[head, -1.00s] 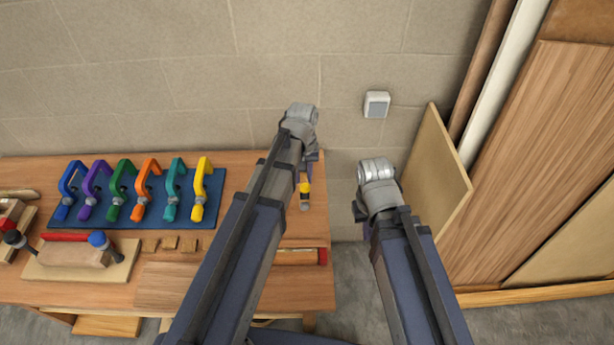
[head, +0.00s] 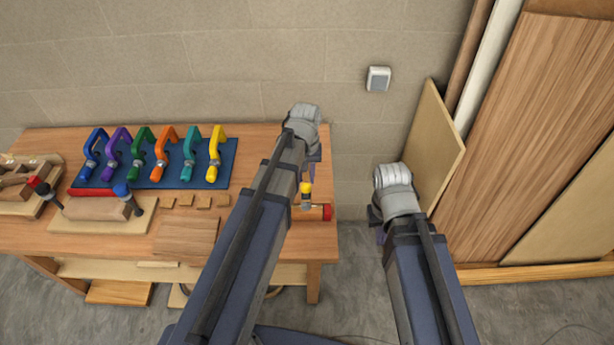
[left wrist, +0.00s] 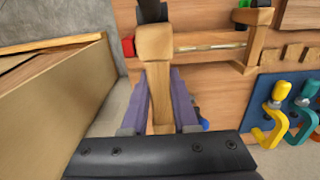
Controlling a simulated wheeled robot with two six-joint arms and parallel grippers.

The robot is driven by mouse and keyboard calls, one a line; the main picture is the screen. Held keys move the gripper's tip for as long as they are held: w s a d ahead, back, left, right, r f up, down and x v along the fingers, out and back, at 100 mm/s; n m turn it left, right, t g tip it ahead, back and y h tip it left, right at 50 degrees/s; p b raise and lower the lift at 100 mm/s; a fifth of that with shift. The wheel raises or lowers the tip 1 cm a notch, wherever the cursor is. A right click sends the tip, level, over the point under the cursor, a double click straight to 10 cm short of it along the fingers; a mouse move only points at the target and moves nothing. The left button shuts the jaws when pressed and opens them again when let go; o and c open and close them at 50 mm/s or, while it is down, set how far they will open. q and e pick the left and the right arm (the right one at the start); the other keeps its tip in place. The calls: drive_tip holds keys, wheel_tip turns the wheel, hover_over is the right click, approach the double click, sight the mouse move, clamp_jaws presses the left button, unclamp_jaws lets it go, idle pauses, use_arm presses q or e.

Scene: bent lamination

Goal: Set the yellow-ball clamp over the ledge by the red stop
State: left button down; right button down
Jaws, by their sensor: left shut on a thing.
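My left gripper (head: 311,172) is shut on a wooden clamp (left wrist: 156,45), seen between its purple fingers in the left wrist view. The clamp's yellow ball (head: 306,188) shows just below that gripper in the head view. The red stop (head: 327,212) is at the bench's right end, close to the right of the clamp; it also shows in the left wrist view (left wrist: 128,46). The wooden ledge (left wrist: 210,41) runs right from the stop. I cannot tell whether the clamp touches it. My right gripper (head: 377,216) is off the bench's right side, fingers mostly hidden.
Several coloured C-clamps stand on a blue mat (head: 230,165) at the back of the workbench (head: 110,240). A leaning board (head: 433,145) stands right of the bench.

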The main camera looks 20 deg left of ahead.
use_arm(q)
drive_tip(key=shift+f+b, duration=1.95)
drive_tip(key=shift+f, duration=0.05)
drive_tip(key=shift+f+b, duration=0.6)
drive_tip(key=shift+f, duration=0.05)
drive_tip(key=shift+f+b, duration=2.05)
drive_tip(key=shift+b, duration=0.05)
drive_tip(key=shift+f, duration=0.2)
drive_tip(key=shift+f+b, duration=1.65)
drive_tip(key=shift+b, duration=0.2)
drive_tip(key=shift+f, duration=0.2)
drive_tip(key=c, duration=0.6)
unclamp_jaws()
